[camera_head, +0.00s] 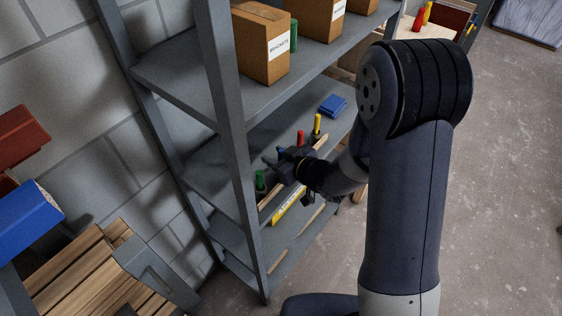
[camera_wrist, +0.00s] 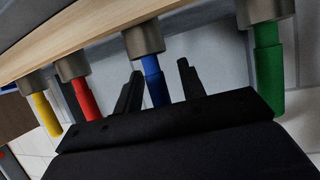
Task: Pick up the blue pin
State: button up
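The blue pin (camera_wrist: 153,80) shows in the wrist view, rising from a grey metal collar on a wooden batten (camera_wrist: 85,32). My gripper (camera_wrist: 158,88) is open, with one black finger on each side of the blue pin and gaps between. The lower end of the pin in this view is hidden behind the gripper body. I cannot tell how deep the pin sits between the fingers. In the head view my gripper (camera_head: 278,164) is at the batten on a shelf, and the blue pin (camera_head: 280,152) is mostly covered by it.
On the same batten are a red pin (camera_wrist: 84,99), a yellow pin (camera_wrist: 46,114) and a green pin (camera_wrist: 268,70). A blue block (camera_head: 333,105) lies farther along the shelf. Boxes (camera_head: 262,42) stand on the shelf above. A grey rack upright (camera_head: 238,165) is left of my gripper.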

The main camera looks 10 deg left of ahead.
grip_shut()
jog(key=shift+r, duration=0.1)
dwell(0.3)
notch_tip(320, 180, up, 10)
jog(key=p, duration=0.1)
dwell(0.4)
